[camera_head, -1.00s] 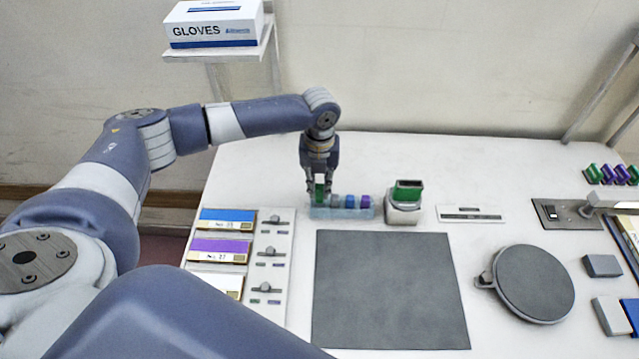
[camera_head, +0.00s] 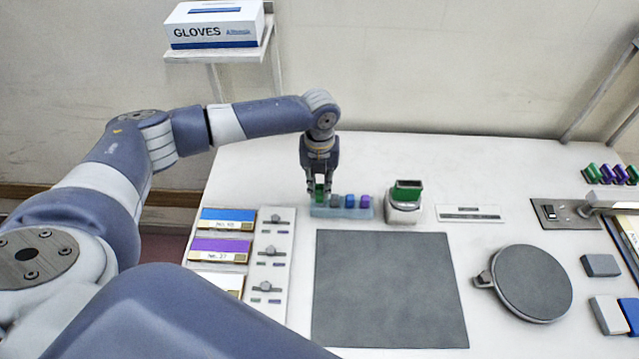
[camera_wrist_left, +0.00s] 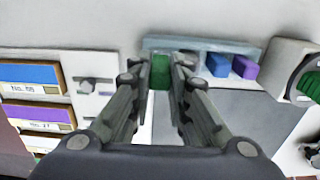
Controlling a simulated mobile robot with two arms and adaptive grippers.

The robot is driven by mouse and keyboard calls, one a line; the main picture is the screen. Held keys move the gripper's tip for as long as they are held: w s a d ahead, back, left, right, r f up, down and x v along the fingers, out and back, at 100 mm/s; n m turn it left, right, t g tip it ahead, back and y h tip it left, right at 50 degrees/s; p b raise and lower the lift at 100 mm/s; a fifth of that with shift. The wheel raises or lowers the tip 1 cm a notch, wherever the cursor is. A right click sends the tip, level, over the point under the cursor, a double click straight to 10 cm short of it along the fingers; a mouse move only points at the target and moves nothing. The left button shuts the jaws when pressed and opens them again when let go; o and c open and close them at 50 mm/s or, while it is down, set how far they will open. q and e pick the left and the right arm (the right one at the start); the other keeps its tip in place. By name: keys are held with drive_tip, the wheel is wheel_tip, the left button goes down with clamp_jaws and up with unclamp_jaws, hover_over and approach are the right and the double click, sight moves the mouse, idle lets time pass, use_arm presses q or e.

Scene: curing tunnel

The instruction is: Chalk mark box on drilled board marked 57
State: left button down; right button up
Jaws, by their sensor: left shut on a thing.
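My left gripper (camera_head: 319,193) points down over the left end of a pale blue chalk rack (camera_head: 345,213). It is shut on a green chalk block (camera_wrist_left: 160,72), which is still at the rack. A blue block (camera_head: 350,201) and a purple block (camera_head: 365,201) stand to its right in the rack. Left of the dark mat, boards with a blue band (camera_head: 227,216), a purple band (camera_head: 219,245) and a white band (camera_head: 222,281) lie in a column. Their number labels are too small to read surely; I cannot tell which is 57. My right gripper is out of view.
A grey holder with a green-topped stamp-like piece (camera_head: 404,200) stands right of the rack. A dark mat (camera_head: 389,290) is bare. A round grey turntable (camera_head: 533,283) is at right. A plate with small knobs (camera_head: 272,256) borders the boards.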

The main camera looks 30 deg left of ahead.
use_arm(q)
drive_tip(key=shift+f, duration=0.15)
drive_tip(key=shift+f+b, duration=0.5)
drive_tip(key=shift+f, duration=0.45)
drive_tip(key=c, duration=1.4)
unclamp_jaws()
drive_tip(key=shift+c, duration=0.2)
drive_tip(key=shift+r, duration=0.1)
wheel_tip(320, 180, up, 7)
drive_tip(key=p, duration=0.7)
